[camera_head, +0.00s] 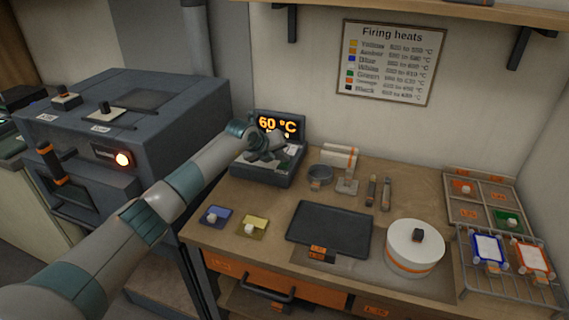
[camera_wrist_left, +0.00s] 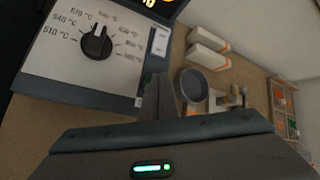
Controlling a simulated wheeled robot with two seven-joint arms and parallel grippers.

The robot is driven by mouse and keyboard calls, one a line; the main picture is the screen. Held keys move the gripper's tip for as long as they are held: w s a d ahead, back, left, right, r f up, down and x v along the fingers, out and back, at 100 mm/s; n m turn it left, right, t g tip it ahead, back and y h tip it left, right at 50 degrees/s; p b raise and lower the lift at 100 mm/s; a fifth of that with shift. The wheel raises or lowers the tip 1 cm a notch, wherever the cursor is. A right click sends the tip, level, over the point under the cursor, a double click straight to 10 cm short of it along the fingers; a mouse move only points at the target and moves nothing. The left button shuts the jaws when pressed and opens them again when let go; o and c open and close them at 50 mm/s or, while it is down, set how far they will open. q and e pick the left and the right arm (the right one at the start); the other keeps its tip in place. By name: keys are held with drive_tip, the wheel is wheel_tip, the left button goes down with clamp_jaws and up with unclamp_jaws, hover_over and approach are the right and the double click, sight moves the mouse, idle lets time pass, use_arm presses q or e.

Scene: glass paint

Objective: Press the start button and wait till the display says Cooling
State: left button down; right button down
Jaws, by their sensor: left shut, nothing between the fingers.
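The controller (camera_head: 262,172) stands at the back left of the workbench. Its display (camera_head: 279,125) reads 60 °C in orange, with a smaller line below that my arm partly covers. In the left wrist view the controller panel (camera_wrist_left: 62,62) has a black dial (camera_wrist_left: 97,43) ringed by temperature marks. A pale switch or button plate (camera_wrist_left: 160,41) sits right of the dial; I cannot read its label. My left gripper (camera_head: 268,148) is over the controller, shut and empty. Its fingertips (camera_wrist_left: 158,86) show beside the panel's right edge; I cannot tell whether they touch it. My right gripper is out of view.
A grey cup (camera_head: 319,178) is just right of the controller. A dark tray (camera_head: 330,225), a white round pot (camera_head: 414,250) and a wire rack (camera_head: 470,270) stand further right.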

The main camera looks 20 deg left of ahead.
sight(282, 166)
use_arm(q)
drive_tip(key=shift+r, duration=0.5)
drive_tip(key=shift+r+p, duration=1.45)
drive_tip(key=shift+r, duration=1.05)
drive_tip(key=shift+f, duration=0.1)
